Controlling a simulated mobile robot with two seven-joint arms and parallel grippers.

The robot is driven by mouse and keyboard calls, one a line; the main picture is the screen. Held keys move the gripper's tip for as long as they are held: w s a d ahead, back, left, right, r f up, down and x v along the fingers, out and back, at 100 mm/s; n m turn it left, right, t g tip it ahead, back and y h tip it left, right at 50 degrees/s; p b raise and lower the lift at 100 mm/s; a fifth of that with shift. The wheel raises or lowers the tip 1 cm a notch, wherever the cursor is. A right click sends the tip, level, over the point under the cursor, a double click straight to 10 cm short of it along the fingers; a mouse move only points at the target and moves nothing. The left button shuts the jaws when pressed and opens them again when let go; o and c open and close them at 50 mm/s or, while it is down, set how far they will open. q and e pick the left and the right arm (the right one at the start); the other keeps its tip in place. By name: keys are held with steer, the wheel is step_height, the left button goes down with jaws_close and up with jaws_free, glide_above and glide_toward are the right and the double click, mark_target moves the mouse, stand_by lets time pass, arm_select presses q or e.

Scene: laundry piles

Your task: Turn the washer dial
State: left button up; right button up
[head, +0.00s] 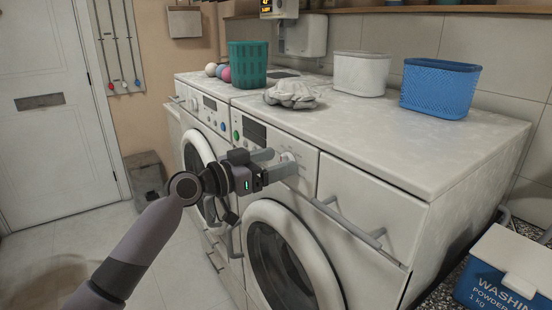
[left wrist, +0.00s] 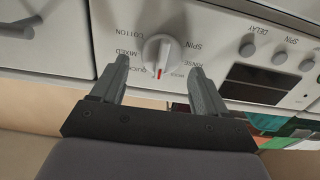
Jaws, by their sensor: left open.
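The washer dial (left wrist: 160,55) is a round white knob with a raised grip and a red mark. In the left wrist view the labels look upside down and the red mark points to the bottom of the picture, near QUICK. In the head view the dial (head: 288,158) is partly hidden by my fingers. My left gripper (head: 276,163) is open at the washer's front panel. In the left wrist view its fingers (left wrist: 160,68) stand on either side of the dial; I cannot tell whether they touch it. My right gripper is not in view.
The washer (head: 390,150) has a drawer handle (head: 348,224) right of the dial and a round door (head: 290,262) below. On top are a grey cloth (head: 292,94), a green basket (head: 247,65), a white basket (head: 361,74) and a blue basket (head: 439,88). A washing-powder box (head: 500,285) stands lower right.

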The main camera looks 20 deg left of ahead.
arm_select(q)
steer(key=shift+w+d, duration=0.25)
steer(key=shift+w, duration=0.05)
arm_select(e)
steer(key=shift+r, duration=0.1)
arm_select(q)
steer(key=shift+c, duration=0.3)
steer(key=c, duration=1)
steer(key=m+b, duration=0.2)
steer(key=b, duration=0.1)
steer(key=m+b, duration=0.1)
steer(key=b, duration=0.2)
steer(key=shift+s+d+f+m, duration=0.1)
steer(key=shift+d+f+m, duration=0.05)
steer(key=shift+f+m, duration=0.25)
steer(key=m+b, duration=0.4)
steer(key=m, duration=0.1)
steer(key=m+b, duration=0.2)
steer(key=m, duration=0.1)
steer(key=shift+s+d, duration=0.2)
steer(key=shift+d, duration=0.05)
steer(key=shift+d+f+m+b, duration=0.1)
steer(key=shift+m+b, duration=0.2)
steer(key=shift+m, duration=1.6)
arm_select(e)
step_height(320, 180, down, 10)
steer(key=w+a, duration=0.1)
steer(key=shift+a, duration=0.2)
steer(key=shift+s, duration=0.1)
